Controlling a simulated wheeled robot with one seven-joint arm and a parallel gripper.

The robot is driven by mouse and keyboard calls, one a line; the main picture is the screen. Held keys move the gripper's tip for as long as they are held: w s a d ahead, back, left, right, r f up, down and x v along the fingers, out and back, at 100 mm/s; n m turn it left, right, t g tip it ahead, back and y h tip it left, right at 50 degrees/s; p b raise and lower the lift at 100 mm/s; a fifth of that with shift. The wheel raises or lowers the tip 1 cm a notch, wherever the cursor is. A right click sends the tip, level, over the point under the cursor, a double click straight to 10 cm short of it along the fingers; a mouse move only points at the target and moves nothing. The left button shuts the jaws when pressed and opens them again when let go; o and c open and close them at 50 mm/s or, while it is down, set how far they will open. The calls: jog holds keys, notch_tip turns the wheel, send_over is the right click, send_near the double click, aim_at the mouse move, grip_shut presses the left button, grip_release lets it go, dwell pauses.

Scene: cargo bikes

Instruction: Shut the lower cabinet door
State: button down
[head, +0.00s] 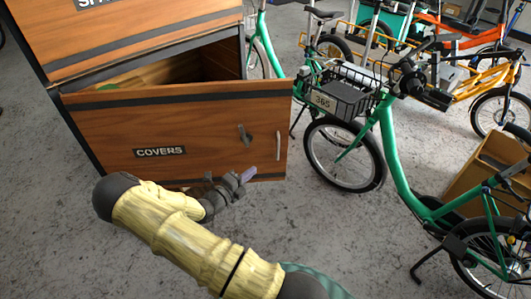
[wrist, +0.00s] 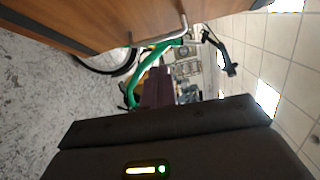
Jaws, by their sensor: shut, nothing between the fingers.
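The lower cabinet door (head: 190,122) is a wooden panel with dark bands and a "COVERS" label. It stands ajar, and the cabinet's inside shows above its top edge. A pale bar handle (head: 278,146) and a dark latch (head: 245,134) sit near its right edge. My gripper (head: 250,174) is shut and empty, low in front of the door's lower right part; whether it touches the door I cannot tell. In the wrist view the door (wrist: 90,22) fills the upper left with its handle (wrist: 160,36), and my purple fingers (wrist: 158,88) point away.
The wooden cabinet's upper part (head: 150,25) is above the opening. A green bike (head: 390,150) with a basket (head: 345,95) stands close to the right of the door. A cardboard box (head: 485,170) is farther right. Grey floor (head: 330,235) is clear between.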

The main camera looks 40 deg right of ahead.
jog(key=shift+w+f+n+t, duration=0.1)
jog(key=shift+w+n+t, duration=0.3)
jog(key=shift+n+t, duration=0.15)
send_near(272, 143)
jog(key=s+d, duration=0.2)
jog(key=d, duration=0.1)
jog(key=w+d, duration=0.2)
jog(key=shift+w+d, duration=0.1)
jog(key=shift+w, duration=0.15)
jog(key=shift+w+d, duration=0.25)
jog(key=shift+w, duration=0.15)
jog(key=shift+w, duration=0.1)
